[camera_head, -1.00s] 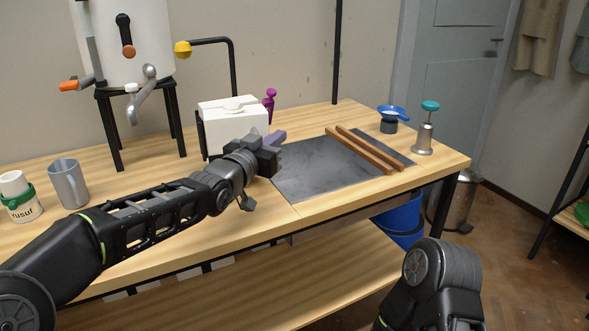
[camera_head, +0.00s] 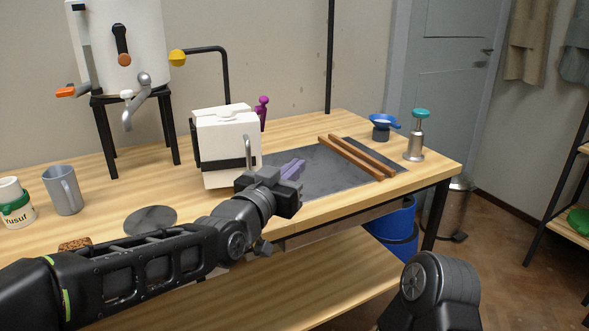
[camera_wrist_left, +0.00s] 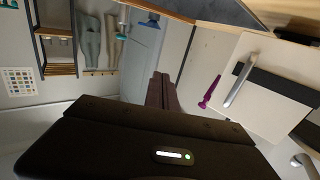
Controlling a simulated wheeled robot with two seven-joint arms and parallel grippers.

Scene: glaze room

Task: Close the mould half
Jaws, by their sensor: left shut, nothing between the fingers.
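The mould (camera_head: 228,128) is a white block with a black band around it and a grey metal handle at its right front. It stands upright on the wooden bench, and also shows at the right of the left wrist view (camera_wrist_left: 262,105). I cannot tell whether a gap is left between its halves. My left gripper (camera_head: 293,168) is shut and empty, in front and to the right of the mould, over the slab's left part. Its dark fingers (camera_wrist_left: 161,92) show apart from the mould in the wrist view. My right gripper is out of view; only my right arm shows.
A dark slab (camera_head: 325,185) with two wooden strips (camera_head: 358,157) lies right of the mould. A purple tool (camera_head: 262,110) stands behind it. A dark disc (camera_head: 151,220), a grey mug (camera_head: 64,190) and a labelled jar (camera_head: 14,203) are at left. A steel pump bottle (camera_head: 415,140) stands at right.

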